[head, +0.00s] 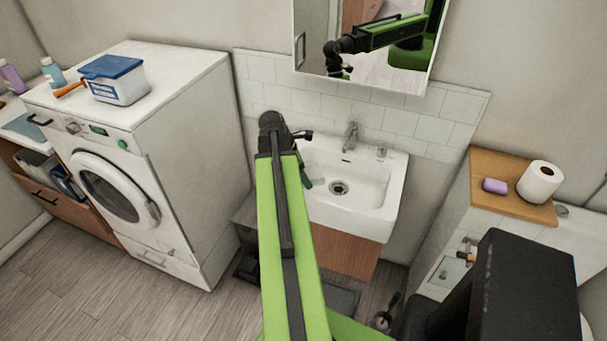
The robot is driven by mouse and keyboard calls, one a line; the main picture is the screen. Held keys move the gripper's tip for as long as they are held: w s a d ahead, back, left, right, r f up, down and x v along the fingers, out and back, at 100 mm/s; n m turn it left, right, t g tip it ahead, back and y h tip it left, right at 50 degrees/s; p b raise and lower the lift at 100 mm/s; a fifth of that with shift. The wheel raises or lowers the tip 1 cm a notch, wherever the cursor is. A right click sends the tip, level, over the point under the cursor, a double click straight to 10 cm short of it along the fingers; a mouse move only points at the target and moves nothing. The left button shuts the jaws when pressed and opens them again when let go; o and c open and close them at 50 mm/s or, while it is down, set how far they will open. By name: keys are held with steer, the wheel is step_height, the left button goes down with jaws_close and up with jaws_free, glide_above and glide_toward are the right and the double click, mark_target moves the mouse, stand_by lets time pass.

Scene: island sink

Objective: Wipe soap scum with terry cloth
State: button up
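The white sink (385,205) is set on a wood-fronted cabinet in the middle of the head view. Its basin has a dark drain, and the chrome faucet (351,137) stands at the back. My green arm reaches up over the sink's left side, and its black end (302,135) is by the left rim. My gripper's fingers cannot be made out. A small dark green piece (307,180) shows beside the arm at the basin's left; I cannot tell what it is. No terry cloth can be clearly identified, and soap scum is not distinct. The arm hides the sink's left edge.
A washing machine (180,130) stands left, with a blue-lidded tub (115,80) on top. A mirror (365,40) hangs above the sink. At right, a wooden shelf top (500,165) bears purple soap (495,186) and a toilet roll (540,181). Floor is clear at front left.

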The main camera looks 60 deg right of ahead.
step_height(320, 180, up, 3)
steer(key=p, duration=0.3)
steer(key=shift+r, duration=0.1)
stand_by(0.3)
